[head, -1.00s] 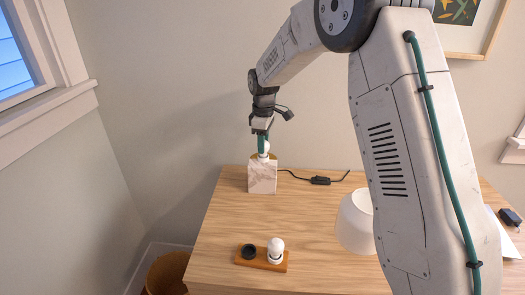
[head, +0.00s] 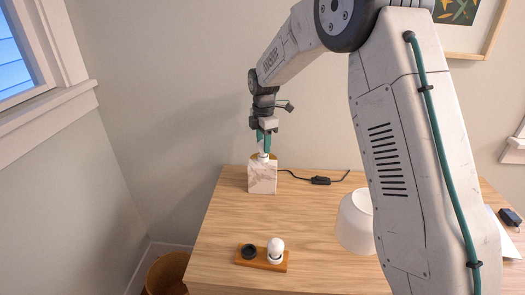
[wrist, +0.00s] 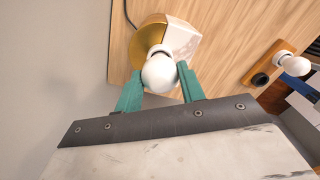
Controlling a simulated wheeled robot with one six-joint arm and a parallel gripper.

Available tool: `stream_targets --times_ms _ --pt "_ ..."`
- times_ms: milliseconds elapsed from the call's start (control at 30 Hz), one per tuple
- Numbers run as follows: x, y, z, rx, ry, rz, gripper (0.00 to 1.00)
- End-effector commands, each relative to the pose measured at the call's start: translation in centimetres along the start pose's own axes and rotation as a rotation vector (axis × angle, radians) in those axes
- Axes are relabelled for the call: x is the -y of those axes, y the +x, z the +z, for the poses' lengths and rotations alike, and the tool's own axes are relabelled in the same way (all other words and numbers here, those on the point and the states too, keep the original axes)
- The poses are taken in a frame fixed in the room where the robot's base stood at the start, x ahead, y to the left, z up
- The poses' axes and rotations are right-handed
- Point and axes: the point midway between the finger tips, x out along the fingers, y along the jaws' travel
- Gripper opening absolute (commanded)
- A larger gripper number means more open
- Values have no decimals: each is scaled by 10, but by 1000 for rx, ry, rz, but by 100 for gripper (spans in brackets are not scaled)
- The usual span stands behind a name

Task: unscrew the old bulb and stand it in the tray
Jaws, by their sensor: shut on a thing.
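The old bulb (wrist: 160,72) is a white globe seated in the lamp, whose base is a pale marble block (head: 262,181) with a brass disc (wrist: 150,38). My gripper (head: 264,150) points down over the lamp, its green fingers shut on the bulb from both sides. In the head view the fingers hide much of the bulb; whether its thread is loose I cannot tell. The wooden tray (head: 262,267) lies nearer on the desk. It has a dark, empty-looking round holder (head: 249,251) at left and another white bulb (head: 276,246) standing at right.
A white lampshade (head: 354,224) stands on the desk to the right of the tray, partly behind my arm. A black cord with a switch (head: 320,180) runs right from the lamp. The wood desktop (head: 225,225) between lamp and tray is clear. A wall stands behind.

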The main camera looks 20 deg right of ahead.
Motion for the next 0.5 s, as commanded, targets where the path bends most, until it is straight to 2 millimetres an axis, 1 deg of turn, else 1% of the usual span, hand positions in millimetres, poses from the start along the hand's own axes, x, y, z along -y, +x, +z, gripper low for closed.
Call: stream_targets --times_ms 167,233,367,500 --pt "0 0 1 1 -5 -1 15" --pt "0 0 1 1 -49 -1 15" --pt "0 0 1 0 -233 -2 15" --pt "0 0 1 0 -455 -2 15"
